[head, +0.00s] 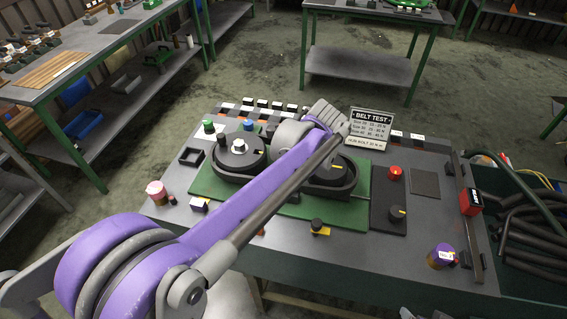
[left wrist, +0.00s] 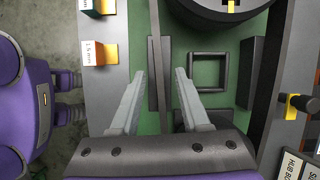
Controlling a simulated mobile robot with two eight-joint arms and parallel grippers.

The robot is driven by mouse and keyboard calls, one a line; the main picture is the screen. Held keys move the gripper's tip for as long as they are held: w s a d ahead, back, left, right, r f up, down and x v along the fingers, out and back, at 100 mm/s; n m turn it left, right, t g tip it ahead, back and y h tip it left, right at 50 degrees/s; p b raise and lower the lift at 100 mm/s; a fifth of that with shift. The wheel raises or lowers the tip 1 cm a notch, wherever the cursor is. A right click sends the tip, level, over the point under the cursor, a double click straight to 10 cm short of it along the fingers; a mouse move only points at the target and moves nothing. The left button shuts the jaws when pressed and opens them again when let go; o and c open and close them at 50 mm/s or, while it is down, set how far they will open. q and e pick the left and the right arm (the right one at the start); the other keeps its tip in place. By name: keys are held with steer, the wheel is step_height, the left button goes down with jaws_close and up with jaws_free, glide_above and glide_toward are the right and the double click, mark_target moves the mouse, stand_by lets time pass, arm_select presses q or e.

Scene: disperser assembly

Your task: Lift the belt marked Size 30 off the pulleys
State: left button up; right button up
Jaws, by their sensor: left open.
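A dark belt (head: 226,176) runs around two black pulleys on a green plate (head: 297,208) in the head view. The left pulley (head: 240,150) shows clearly; the right pulley (head: 335,172) is partly covered by my left arm. I cannot read a size mark on the belt. My left gripper is hidden behind its own arm in the head view. In the left wrist view my left gripper (left wrist: 160,72) is open and empty, its fingers on either side of a narrow dark bar. A dark round part (left wrist: 211,14) with a yellow mark is beyond the fingers. My right gripper is not seen.
A BELT TEST sign (head: 368,127) stands behind the pulleys. A red button (head: 396,173) and a black knob (head: 397,213) are on the right. A dark square frame (left wrist: 191,70) lies beside the fingers. Dark hoses (head: 530,225) fill a bin at the far right.

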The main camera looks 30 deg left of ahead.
arm_select(q)
steer(key=shift+c, duration=0.3)
jaws_close()
stand_by(1.1)
